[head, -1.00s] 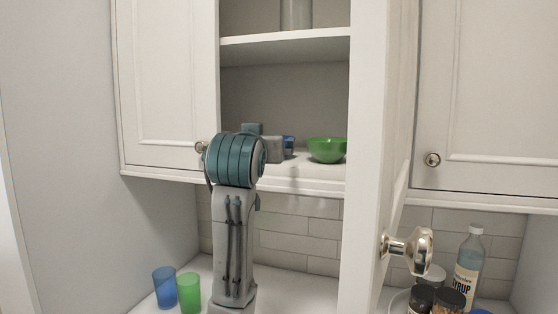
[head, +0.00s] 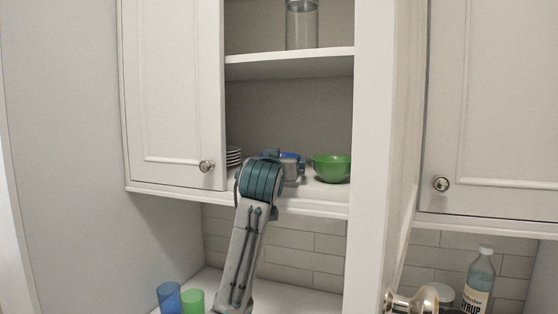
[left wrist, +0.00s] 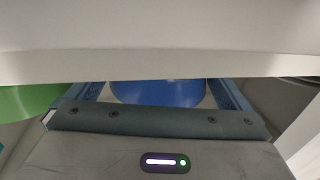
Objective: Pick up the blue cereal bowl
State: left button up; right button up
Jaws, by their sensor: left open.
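The blue bowl (head: 289,155) sits on the lower shelf of the open cabinet, mostly hidden behind my left gripper in the head view. My left gripper (head: 292,166) reaches into the cabinet at shelf height and is open. In the left wrist view the blue bowl (left wrist: 158,93) shows between the two spread fingers, one on each side of it. A pale board edge covers its upper part there. I cannot tell whether the fingers touch it. My right gripper is in neither view.
A green bowl (head: 332,168) stands close to the right of the gripper. Stacked plates (head: 233,156) are to the left. The upper shelf (head: 290,66) holds a glass jar (head: 302,25). An open door (head: 385,150) stands at right. Blue (head: 169,297) and green cups (head: 193,301) stand below.

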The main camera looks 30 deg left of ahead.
pick_arm(q)
jog(key=shift+w+a+f, duration=0.1)
jog(key=shift+w, duration=0.15)
jog(key=c, duration=0.7)
